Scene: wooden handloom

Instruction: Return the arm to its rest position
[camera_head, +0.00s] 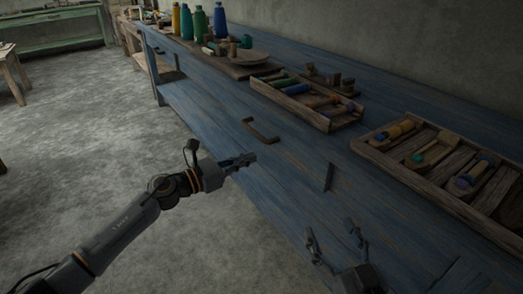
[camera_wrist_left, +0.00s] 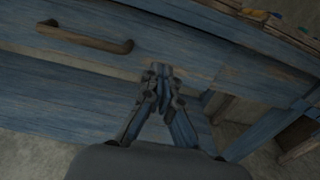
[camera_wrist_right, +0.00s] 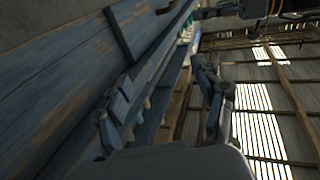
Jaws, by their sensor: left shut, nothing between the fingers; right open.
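My left gripper (camera_head: 245,160) is shut and empty in the head view, at the front edge of the blue bench (camera_head: 215,90). In the left wrist view its closed fingertips (camera_wrist_left: 160,72) are in front of the blue wood, below and to the right of a brown handle (camera_wrist_left: 85,38). My right gripper (camera_head: 335,240) is open and empty in the head view, low at the right, over the near part of the bench. In the right wrist view its two fingers (camera_wrist_right: 160,100) are spread apart with nothing between them.
A wooden tray (camera_head: 400,165) with several spools stands at the right, another tray (camera_head: 325,123) behind it. Coloured bottles (camera_head: 200,22) stand at the far end. The brown handle (camera_head: 262,138) and a dark flat strip (camera_head: 329,177) are near the grippers.

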